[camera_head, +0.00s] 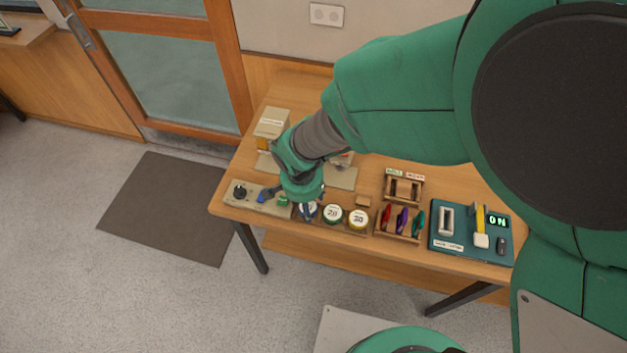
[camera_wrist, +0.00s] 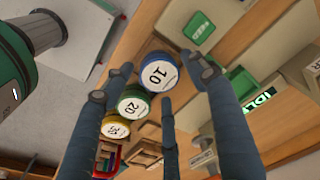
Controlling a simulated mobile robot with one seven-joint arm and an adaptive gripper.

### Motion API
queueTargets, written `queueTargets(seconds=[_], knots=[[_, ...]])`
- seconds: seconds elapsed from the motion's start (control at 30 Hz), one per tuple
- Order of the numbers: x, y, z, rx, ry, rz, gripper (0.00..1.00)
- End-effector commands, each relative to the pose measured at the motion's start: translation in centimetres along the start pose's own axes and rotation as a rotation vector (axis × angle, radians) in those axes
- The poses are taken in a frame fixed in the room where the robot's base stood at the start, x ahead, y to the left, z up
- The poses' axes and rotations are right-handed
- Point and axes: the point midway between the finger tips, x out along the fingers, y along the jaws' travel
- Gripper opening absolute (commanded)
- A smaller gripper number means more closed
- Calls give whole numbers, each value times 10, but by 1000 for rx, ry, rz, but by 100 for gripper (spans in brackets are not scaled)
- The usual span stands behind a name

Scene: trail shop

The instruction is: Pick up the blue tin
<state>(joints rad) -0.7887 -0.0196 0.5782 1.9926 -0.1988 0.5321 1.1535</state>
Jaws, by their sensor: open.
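The blue tin (camera_wrist: 159,72) has a white lid label reading 10 and stands at the end of a row of tins in the wrist view. In the head view only a small part of the blue tin (camera_head: 308,214) shows below my gripper. My gripper (camera_wrist: 156,78) is open, its dark blue fingers spread around the blue tin in the picture, with nothing held. I cannot tell whether any finger touches it. In the head view my gripper (camera_head: 307,205) is over the table's front edge.
A green tin (camera_head: 333,214) marked 20 is beside the blue tin, then a yellow tin (camera_head: 358,218) marked 30. A wooden rack (camera_head: 400,236) with coloured tools and a teal panel (camera_head: 455,255) stand to the right. A panel (camera_head: 258,203) with a black knob lies left.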

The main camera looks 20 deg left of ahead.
Motion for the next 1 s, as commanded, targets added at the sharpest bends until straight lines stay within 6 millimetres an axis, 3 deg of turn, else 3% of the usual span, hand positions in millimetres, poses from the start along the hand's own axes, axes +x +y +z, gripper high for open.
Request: queueTargets(seconds=[0.13,0.67,0.87,1.0], knots=[[8,0,0,0,0,0,58],[8,0,0,0,0,0,58],[8,0,0,0,0,0,22],[8,0,0,0,0,0,22]])
